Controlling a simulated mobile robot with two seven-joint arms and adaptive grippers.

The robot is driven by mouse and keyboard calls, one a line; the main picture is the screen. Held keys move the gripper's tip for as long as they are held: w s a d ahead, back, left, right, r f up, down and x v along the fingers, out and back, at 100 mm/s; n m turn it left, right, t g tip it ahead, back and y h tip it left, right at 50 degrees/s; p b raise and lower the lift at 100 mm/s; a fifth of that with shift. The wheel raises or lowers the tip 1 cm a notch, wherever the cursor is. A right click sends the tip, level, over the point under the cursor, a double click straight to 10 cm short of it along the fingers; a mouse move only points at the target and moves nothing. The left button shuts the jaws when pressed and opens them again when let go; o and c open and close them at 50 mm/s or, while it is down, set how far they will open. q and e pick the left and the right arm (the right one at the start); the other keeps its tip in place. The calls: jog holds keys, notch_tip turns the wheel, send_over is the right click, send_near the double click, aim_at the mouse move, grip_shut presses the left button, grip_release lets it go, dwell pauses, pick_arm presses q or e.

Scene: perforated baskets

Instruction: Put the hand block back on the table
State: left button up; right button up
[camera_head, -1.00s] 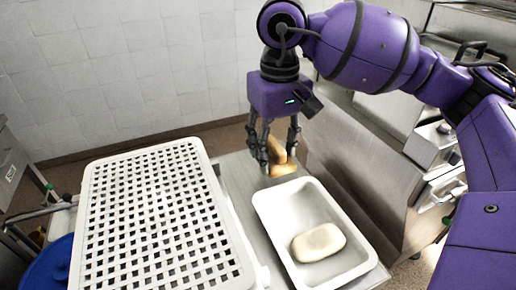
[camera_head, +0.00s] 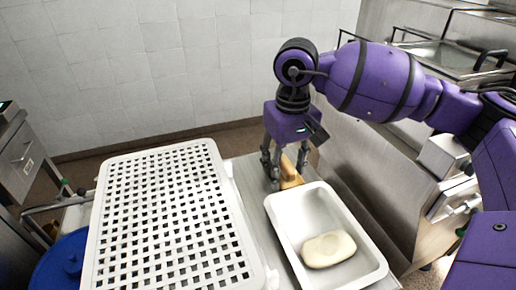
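A tan, wood-coloured block (camera_head: 290,174), which I take for the hand block, is at the grey metal table (camera_head: 252,190), just behind the white tray. My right gripper (camera_head: 287,176) points down over it, with one finger on each side of the block. Whether the fingers press on it cannot be told at this size. The block seems to be at table level, but its underside is partly hidden. My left gripper is not in view.
A white perforated basket (camera_head: 165,205) covers the table's left part. A white tray (camera_head: 275,215) holds a cream rounded bar (camera_head: 328,249). A blue bin (camera_head: 62,262) stands at lower left. Steel equipment (camera_head: 372,165) stands close on the right. Little bare table shows between basket and tray.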

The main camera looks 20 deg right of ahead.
aim_at(287, 163)
jog(key=o, duration=0.4)
notch_tip(287, 163, up, 12)
jog(key=shift+r, duration=0.2)
dwell(0.4)
